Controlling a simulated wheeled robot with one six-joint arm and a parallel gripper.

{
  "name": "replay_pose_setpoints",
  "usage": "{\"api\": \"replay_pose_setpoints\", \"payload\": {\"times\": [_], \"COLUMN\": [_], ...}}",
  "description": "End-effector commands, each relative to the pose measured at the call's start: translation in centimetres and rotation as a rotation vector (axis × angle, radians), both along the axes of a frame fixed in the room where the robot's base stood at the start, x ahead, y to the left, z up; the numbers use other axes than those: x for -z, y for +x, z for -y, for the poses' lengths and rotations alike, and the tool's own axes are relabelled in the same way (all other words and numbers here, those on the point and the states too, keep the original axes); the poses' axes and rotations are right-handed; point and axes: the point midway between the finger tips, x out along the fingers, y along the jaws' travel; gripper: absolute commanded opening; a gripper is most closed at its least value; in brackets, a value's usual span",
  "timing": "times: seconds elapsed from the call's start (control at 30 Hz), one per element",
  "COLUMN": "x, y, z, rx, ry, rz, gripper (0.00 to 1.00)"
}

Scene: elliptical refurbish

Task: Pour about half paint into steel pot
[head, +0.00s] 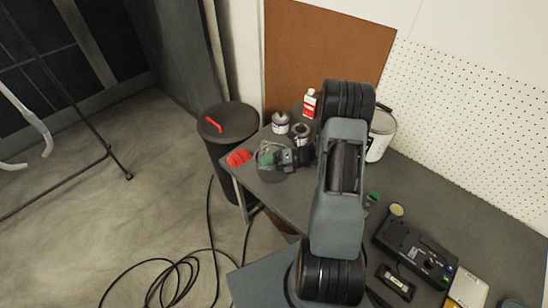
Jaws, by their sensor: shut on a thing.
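My arm reaches across the bench, and my gripper (277,157) is near its far left corner. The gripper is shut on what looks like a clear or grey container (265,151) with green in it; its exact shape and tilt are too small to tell. Just behind the gripper stands an open steel pot (302,131), partly beside my arm. A small grey tin (280,121) stands to its left, apart from the gripper. I cannot tell which vessel holds paint. A large white bucket (382,130) is partly hidden behind my arm.
A red-and-white bottle (310,104) stands at the back. A red cloth-like item (238,157) lies at the bench's left corner, near a dark bin (226,122). A black device (415,250) and small items occupy the right of the bench (420,190). Cables (180,268) lie on the floor.

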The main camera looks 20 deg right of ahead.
Motion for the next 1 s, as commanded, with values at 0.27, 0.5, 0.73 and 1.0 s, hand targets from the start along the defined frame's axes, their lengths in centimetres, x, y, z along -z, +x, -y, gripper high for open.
{"api": "replay_pose_setpoints", "payload": {"times": [0.27, 0.5, 0.73, 1.0], "x": [-0.1, -0.27, -0.31, -0.2], "y": [0.01, 0.04, 0.05, -0.01], "z": [-0.08, -0.03, -0.04, -0.11], "rx": [-0.002, -0.002, -0.002, -0.001], "ry": [-0.108, -0.136, -0.135, -0.176], "rz": [0.126, 0.158, 0.158, 0.206], "gripper": [0.54, 0.54, 0.54, 0.54]}}
